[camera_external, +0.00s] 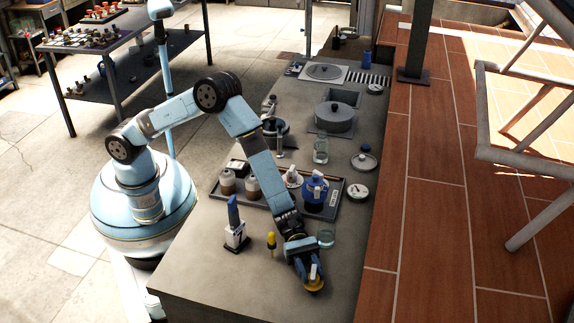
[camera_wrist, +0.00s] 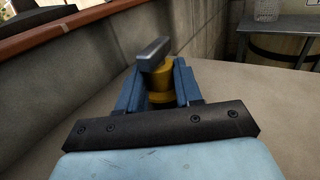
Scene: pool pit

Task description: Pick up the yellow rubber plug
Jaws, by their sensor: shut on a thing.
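The yellow rubber plug (camera_external: 315,285) is at the front end of the grey counter, with a grey bar-like handle on top. It also shows in the wrist view (camera_wrist: 157,82), upright between the blue fingers. My gripper (camera_external: 305,268) is shut on the plug from above; in the wrist view its two fingers (camera_wrist: 158,92) press on the plug's sides. The fingers hide part of the plug's body. I cannot tell whether its underside touches the counter.
A yellow-handled tool (camera_external: 271,241), a number 7 stand (camera_external: 236,238) and a glass (camera_external: 326,236) stand close by. A tray (camera_external: 262,202) holds several jars and a blue pot (camera_external: 315,192). A brick-tiled ledge (camera_external: 420,220) runs along the right. The counter's front left is clear.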

